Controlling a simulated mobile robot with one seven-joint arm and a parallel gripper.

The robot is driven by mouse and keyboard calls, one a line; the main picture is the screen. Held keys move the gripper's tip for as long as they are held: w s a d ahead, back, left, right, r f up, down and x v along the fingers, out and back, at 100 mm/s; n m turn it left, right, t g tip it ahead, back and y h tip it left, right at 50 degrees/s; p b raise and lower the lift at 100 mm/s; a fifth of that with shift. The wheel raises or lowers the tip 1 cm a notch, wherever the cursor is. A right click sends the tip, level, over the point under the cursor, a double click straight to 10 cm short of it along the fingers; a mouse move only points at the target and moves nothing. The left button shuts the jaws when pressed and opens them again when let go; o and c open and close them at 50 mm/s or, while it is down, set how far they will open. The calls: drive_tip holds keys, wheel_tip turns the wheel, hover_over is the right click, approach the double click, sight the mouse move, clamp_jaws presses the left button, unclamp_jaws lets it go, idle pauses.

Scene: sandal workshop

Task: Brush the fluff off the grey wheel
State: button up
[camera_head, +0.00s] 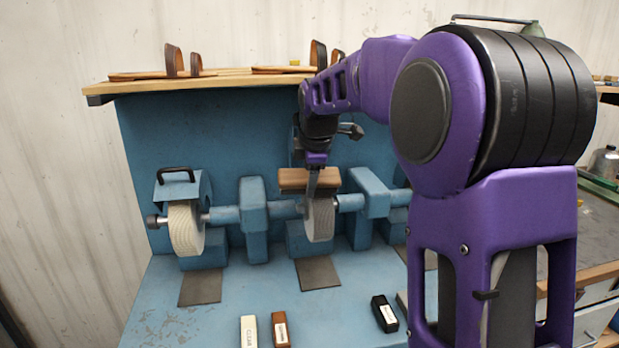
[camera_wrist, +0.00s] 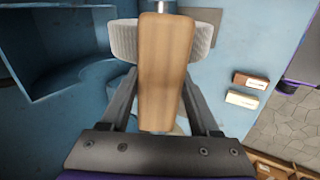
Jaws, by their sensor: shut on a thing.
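The grey wheel (camera_head: 320,218) is mounted upright on the blue machine's shaft near the middle of the head view. In the wrist view its ribbed rim (camera_wrist: 201,38) shows on both sides of the brush. My gripper (camera_head: 312,184) is shut on a brush with a wooden back (camera_head: 298,179), held at the top of the grey wheel. In the wrist view the brush (camera_wrist: 166,62) lies between my gripper's fingers (camera_wrist: 160,92) and covers the middle of the wheel. I cannot tell whether its underside touches the wheel. No fluff can be made out.
A cream wheel (camera_head: 186,229) under a blue hood stands at the left. White (camera_head: 249,331), brown (camera_head: 281,329) and black (camera_head: 384,314) blocks lie at the bench front. Blue shaft supports (camera_head: 253,218) flank the grey wheel. A wooden shelf (camera_head: 225,81) with sandals is above.

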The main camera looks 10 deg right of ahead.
sight(336, 173)
drive_tip(key=shift+w+f, duration=0.15)
drive_tip(key=shift+f, duration=0.05)
drive_tip(key=shift+d+r+p, duration=0.1)
drive_tip(key=shift+d+p, duration=0.2)
drive_tip(key=shift+d, duration=2.75)
drive_tip(key=shift+a+p, duration=0.35)
drive_tip(key=shift+a, duration=2.75)
drive_tip(key=shift+p+v, duration=0.65)
drive_tip(key=shift+v, duration=2.3)
